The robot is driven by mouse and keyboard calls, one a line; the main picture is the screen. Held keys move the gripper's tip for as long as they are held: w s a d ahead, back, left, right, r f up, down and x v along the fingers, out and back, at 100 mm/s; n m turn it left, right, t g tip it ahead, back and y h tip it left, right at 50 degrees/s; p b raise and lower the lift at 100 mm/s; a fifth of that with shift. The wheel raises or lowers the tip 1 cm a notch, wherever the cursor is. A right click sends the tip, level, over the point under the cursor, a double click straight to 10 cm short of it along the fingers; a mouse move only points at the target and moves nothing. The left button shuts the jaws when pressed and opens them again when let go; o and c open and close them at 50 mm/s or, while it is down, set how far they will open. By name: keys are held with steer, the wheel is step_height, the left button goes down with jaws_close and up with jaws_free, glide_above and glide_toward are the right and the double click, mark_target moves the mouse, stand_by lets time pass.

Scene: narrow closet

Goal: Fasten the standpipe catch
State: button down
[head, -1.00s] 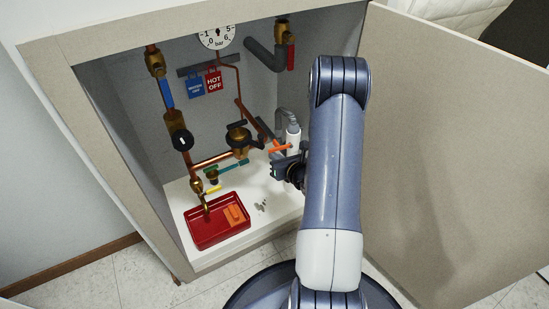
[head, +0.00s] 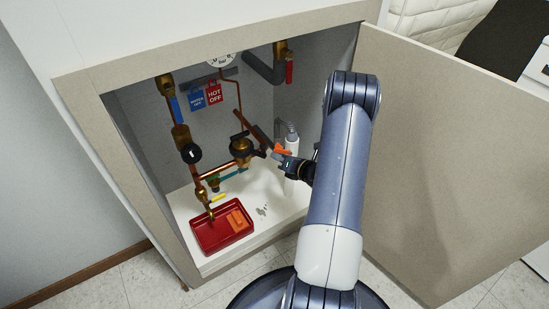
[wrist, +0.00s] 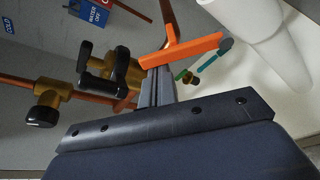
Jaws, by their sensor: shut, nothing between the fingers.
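An orange lever (head: 283,151), likely the catch, sticks out at the back right of the cabinet. In the wrist view the orange lever (wrist: 182,50) slants across just beyond my fingertips, beside a brown upright bar (wrist: 170,22). A white upright tube (head: 291,184) with a grey top, perhaps the standpipe, stands just behind; its white side also shows in the wrist view (wrist: 258,40). My gripper (head: 280,157) is shut and empty, its tips close to the lever's lower side. I cannot tell whether they touch it.
A brass valve with a black handle (wrist: 105,68) is left of my fingertips, with copper pipes around it. A red tray (head: 222,229) lies on the white cabinet floor. The open door (head: 430,150) bounds the right side. A teal lever (wrist: 208,62) is beyond.

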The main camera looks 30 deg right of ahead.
steer(key=r+m+p, duration=0.1)
steer(key=d+r+m+y+p, duration=0.1)
steer(key=m, duration=0.1)
steer(key=shift+d+t, duration=0.25)
steer(key=shift+t, duration=0.15)
steer(key=d+m, duration=0.1)
steer(key=d+r+m+y+p, duration=0.1)
steer(key=m, duration=0.1)
steer(key=shift+t, duration=0.4)
steer(key=shift+a, duration=0.2)
